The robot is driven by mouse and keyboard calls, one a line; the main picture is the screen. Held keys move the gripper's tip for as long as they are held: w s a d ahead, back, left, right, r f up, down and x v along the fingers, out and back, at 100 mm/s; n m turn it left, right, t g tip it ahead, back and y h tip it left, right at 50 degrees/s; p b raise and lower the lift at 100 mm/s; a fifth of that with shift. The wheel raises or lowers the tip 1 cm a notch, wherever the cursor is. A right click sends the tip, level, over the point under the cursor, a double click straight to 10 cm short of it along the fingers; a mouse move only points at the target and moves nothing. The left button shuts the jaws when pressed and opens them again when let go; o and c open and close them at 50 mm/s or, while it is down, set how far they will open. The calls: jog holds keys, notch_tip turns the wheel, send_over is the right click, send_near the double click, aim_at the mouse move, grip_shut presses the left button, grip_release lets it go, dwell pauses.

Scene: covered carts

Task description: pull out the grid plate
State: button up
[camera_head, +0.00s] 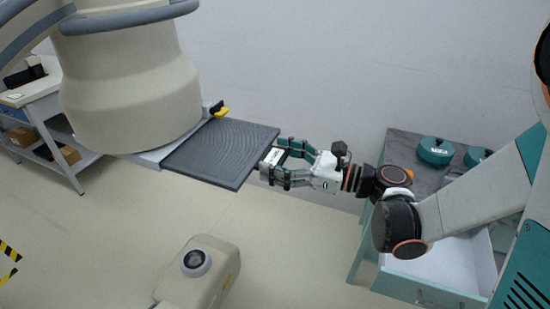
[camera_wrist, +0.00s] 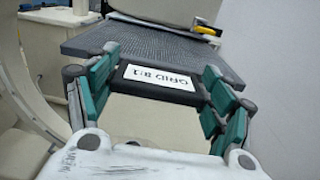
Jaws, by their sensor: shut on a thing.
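The grid plate (camera_head: 222,152) is a dark grey flat slab with a fine curved pattern on top. It sticks out level from a light holder (camera_head: 160,152) under the large beige column. My gripper (camera_head: 274,163) is at the plate's right end, its fingers shut on the plate's handle. In the wrist view the plate (camera_wrist: 150,45) spans the upper part. Its black handle with a white label reading "GRID 8:1" (camera_wrist: 160,77) lies between the teal finger pads of my gripper (camera_wrist: 158,88). The plate's inner edge is hidden under the column.
A yellow lever (camera_head: 222,112) sits by the holder's back corner. A beige housing with a round lens (camera_head: 197,262) is below the plate. A cart with an open drawer (camera_head: 440,262) and teal round items (camera_head: 435,152) stands at right. Floor between is clear.

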jog(key=shift+s+d, duration=0.1)
jog(key=shift+d, duration=0.1)
jog(key=shift+s+d, duration=0.1)
jog(key=shift+d, duration=0.25)
jog(key=shift+s+d, duration=0.15)
jog(key=shift+d, duration=0.15)
jog(key=shift+s+d, duration=0.1)
jog(key=shift+d, duration=0.2)
jog(key=shift+s+d, duration=0.15)
jog(key=shift+d, duration=0.15)
jog(key=shift+s+d, duration=0.15)
jog(key=shift+d, duration=0.15)
jog(key=shift+b+v, duration=0.3)
jog(key=shift+v, duration=1.15)
